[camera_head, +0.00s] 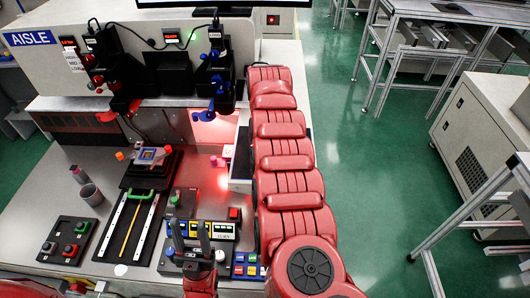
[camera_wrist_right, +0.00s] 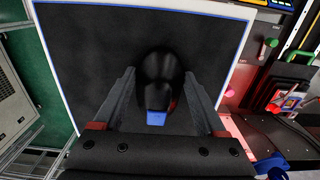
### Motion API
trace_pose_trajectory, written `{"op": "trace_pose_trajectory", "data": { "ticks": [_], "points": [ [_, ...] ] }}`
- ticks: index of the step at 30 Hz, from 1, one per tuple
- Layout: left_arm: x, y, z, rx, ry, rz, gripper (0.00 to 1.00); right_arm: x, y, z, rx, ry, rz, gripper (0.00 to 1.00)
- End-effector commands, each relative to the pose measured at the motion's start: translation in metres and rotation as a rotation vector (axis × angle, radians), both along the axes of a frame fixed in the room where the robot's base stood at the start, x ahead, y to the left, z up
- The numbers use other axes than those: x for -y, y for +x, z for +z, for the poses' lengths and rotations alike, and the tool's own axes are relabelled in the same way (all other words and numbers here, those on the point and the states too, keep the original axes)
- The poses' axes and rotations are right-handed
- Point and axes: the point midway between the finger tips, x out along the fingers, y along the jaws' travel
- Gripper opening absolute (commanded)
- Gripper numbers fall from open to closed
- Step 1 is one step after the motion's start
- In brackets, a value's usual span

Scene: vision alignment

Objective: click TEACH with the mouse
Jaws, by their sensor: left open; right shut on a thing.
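The black mouse (camera_wrist_right: 158,85) with a blue patch lies on a dark mouse pad (camera_wrist_right: 85,60) with a white and blue border. My right gripper (camera_wrist_right: 160,76) has its two fingers on either side of the mouse and is shut on it. In the head view my right arm hides the mouse and that gripper; a pale edge of the pad (camera_head: 240,184) shows beside the arm. My left gripper (camera_head: 191,238) is open and empty above the front of the bench, near the button panels. Only the lower edge of the monitor (camera_head: 225,3) shows; no TEACH label is readable.
Button panels (camera_head: 66,240), a grey cup (camera_head: 91,194) and a black slide fixture with a green handle (camera_head: 128,222) stand on the bench. A camera stand (camera_head: 218,75) rises at the back. Green floor lies to the right.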

Motion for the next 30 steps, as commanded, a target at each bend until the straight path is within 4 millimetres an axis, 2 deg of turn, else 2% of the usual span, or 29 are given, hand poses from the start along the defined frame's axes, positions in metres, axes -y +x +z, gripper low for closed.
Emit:
{"op": "trace_pose_trajectory", "data": {
  "ticks": [1, 5, 13, 17, 20, 27, 30],
  "points": [
    [0.000, 0.000, 0.000, 0.000, 0.000, 0.000, 0.50, 0.000, 0.000, 0.000, 0.000, 0.000, 0.000, 0.77],
    [0.000, 0.000, 0.000, 0.000, 0.000, 0.000, 0.50, 0.000, 0.000, 0.000, 0.000, 0.000, 0.000, 1.00],
    [0.000, 0.000, -0.001, 0.000, 0.000, 0.000, 0.50, 0.000, 0.000, 0.001, 0.001, 0.000, 0.000, 1.00],
    [0.000, 0.000, -0.007, 0.000, 0.000, 0.000, 0.50, 0.000, 0.002, 0.013, 0.006, 0.001, -0.001, 1.00],
    [0.000, 0.000, -0.014, 0.000, 0.000, 0.000, 0.50, 0.001, 0.002, 0.031, 0.005, 0.002, -0.002, 1.00],
    [0.000, 0.000, -0.029, 0.000, 0.000, 0.000, 0.50, 0.001, 0.002, 0.098, 0.004, 0.004, -0.002, 1.00],
    [0.000, 0.000, -0.031, 0.000, 0.000, 0.000, 0.50, 0.003, 0.001, 0.121, 0.004, -0.001, -0.002, 1.00]
  ]
}}
